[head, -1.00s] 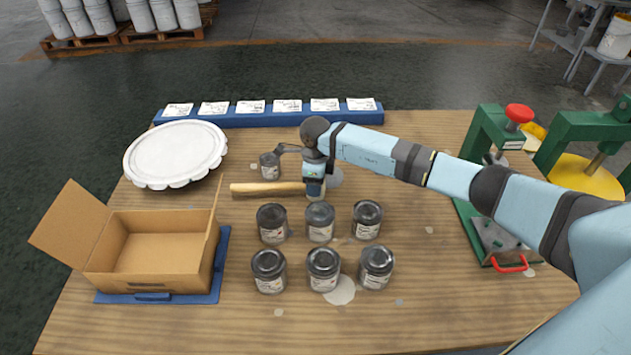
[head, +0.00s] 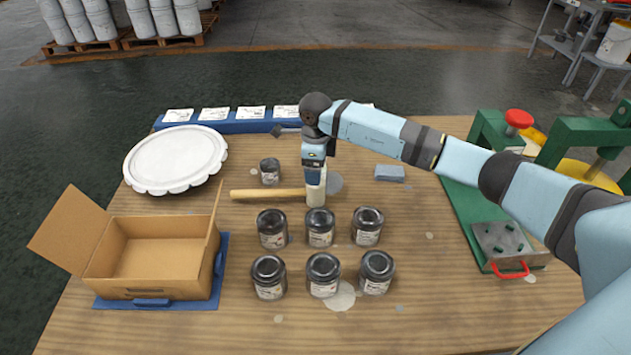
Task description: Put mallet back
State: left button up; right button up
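The mallet lies on the wooden table, its pale wooden handle (head: 265,195) pointing left and its cream head (head: 316,192) at the right end. My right gripper (head: 314,178) points down from above right at the mallet head. Its fingertips are at or just above the head, and I cannot tell whether they touch it. The finger gap is too small to make out. My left gripper is not in view.
Several dark jars (head: 320,228) stand in front of the mallet, and one small jar (head: 270,171) behind its handle. An open cardboard box (head: 158,288) sits front left, a white scalloped dish (head: 175,158) back left. A grey block (head: 389,173) lies right, before a green press (head: 463,205).

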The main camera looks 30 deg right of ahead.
jog(key=shift+r, duration=2.25)
